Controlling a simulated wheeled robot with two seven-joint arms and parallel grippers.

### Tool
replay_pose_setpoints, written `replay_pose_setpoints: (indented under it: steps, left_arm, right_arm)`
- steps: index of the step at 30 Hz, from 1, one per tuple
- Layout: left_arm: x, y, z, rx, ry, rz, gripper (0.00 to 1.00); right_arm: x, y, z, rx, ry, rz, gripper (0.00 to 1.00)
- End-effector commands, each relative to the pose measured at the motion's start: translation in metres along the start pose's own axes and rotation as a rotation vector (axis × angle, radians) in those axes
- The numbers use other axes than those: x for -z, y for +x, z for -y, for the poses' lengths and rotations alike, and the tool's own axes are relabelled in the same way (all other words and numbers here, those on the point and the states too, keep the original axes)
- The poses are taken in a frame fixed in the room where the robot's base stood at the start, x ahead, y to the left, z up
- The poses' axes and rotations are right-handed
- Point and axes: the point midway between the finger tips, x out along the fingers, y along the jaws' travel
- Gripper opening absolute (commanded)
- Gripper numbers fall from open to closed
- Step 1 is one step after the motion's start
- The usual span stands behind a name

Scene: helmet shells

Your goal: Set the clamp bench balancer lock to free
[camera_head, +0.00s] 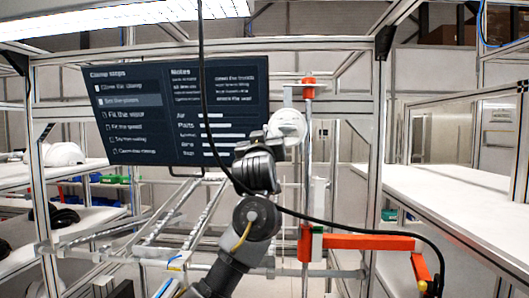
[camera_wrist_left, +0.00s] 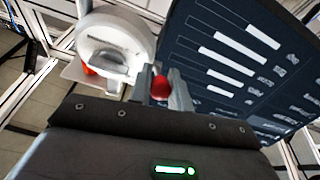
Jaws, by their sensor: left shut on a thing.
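The balancer (camera_head: 288,124), a round white housing, hangs near an upright post, right of the screen. In the left wrist view the housing (camera_wrist_left: 108,42) fills the upper left. A small red lock knob (camera_wrist_left: 160,87) shows between the fingertips of my left gripper (camera_wrist_left: 163,84), which is shut on it. In the head view my left gripper (camera_head: 276,138) reaches up to the balancer, and its fingers and the knob are too small or hidden to make out. I cannot read the lock's setting. My right gripper is not in view.
A dark screen (camera_head: 140,125) stands close to the left gripper. An orange clamp arm (camera_head: 365,242) sticks out right from the post. A black cable (camera_head: 340,220) crosses in front. White benches flank both sides; the right bench (camera_head: 450,205) is mostly clear.

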Motion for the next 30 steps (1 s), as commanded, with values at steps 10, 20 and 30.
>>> replay_pose_setpoints:
  steps: [10,20,30]
  left_arm:
    - [-0.013,0.003,0.001,-0.031,-0.001,-0.179,0.0]
    - [-0.012,0.003,0.001,-0.031,-0.001,-0.182,0.24]
    - [-0.011,0.003,0.002,-0.031,-0.001,-0.182,0.41]
  right_arm:
    - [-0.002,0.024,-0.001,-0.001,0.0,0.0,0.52]
    - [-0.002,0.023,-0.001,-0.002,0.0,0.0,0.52]
    - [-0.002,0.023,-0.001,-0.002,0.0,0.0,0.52]
